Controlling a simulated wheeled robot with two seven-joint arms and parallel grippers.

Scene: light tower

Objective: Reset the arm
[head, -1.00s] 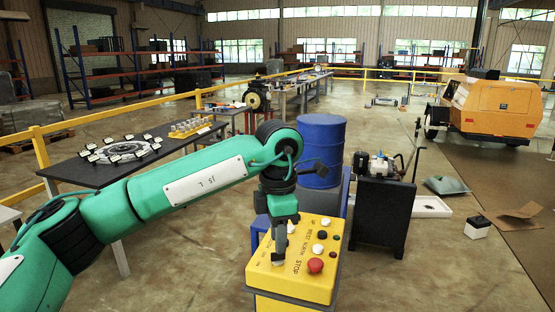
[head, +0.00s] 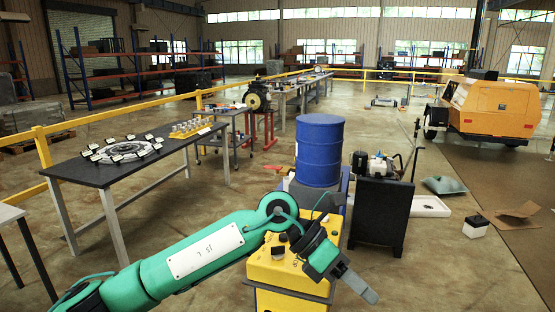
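My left arm is green and comes in from the lower left. Its gripper (head: 357,283) hangs in front of the yellow control box and points down to the right, clear of the buttons. The grey fingers look close together, but whether they are open or shut cannot be made out. No object shows in them. The yellow control box (head: 268,271) stands at the lower middle; my wrist hides most of its top and the red button. A pale button and a dark button show at its left and back. My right gripper is not in view.
A blue drum (head: 320,150) stands just behind the control box. A black cabinet (head: 381,214) with a small machine on top is to its right. A dark table (head: 95,172) with a ring-shaped part is at left. The floor at right front is free.

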